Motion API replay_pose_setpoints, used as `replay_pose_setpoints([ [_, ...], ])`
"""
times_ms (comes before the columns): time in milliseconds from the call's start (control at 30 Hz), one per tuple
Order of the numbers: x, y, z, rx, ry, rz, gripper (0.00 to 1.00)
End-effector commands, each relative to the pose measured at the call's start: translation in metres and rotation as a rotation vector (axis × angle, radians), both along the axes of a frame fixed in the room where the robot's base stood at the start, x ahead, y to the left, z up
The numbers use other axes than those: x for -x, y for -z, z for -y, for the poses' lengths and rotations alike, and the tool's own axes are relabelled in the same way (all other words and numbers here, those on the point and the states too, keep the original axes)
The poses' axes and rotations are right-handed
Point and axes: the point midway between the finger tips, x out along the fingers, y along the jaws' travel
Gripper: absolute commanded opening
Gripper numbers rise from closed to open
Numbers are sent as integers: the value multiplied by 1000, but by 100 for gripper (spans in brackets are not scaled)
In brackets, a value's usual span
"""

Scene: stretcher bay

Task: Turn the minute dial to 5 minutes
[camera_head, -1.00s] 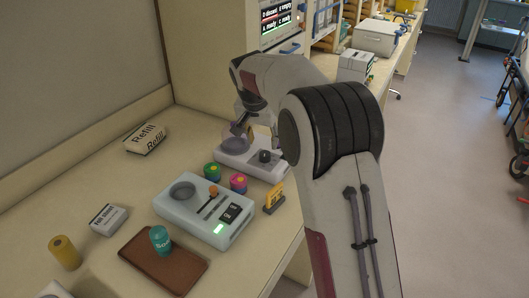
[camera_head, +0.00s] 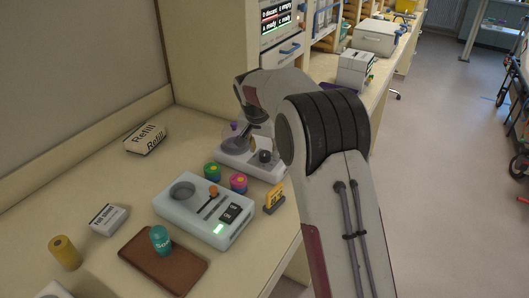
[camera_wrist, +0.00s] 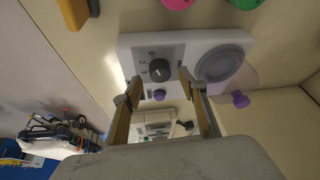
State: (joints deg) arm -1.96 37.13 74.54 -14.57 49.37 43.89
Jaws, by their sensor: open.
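The knob's setting is too small to read surely. In the head view the dial (camera_head: 265,156) shows at the device's right part, beside my wrist. My gripper (camera_wrist: 160,84) is open, its two fingers spread to either side of the dial in the wrist view.
A pale green device (camera_head: 185,225) with an orange-tipped lever stands in front. A green jar (camera_head: 212,172), a pink jar (camera_head: 239,183) and a yellow sign (camera_head: 274,199) stand between the devices. A brown tray (camera_head: 183,270) bears a teal can (camera_head: 160,240). The left bench top has free room.

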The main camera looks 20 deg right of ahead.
Motion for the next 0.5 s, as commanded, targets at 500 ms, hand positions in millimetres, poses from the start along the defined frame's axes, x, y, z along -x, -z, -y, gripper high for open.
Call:
replay_pose_setpoints([
  [500, -10, 26, 5, 0, 0, 1, 42],
])
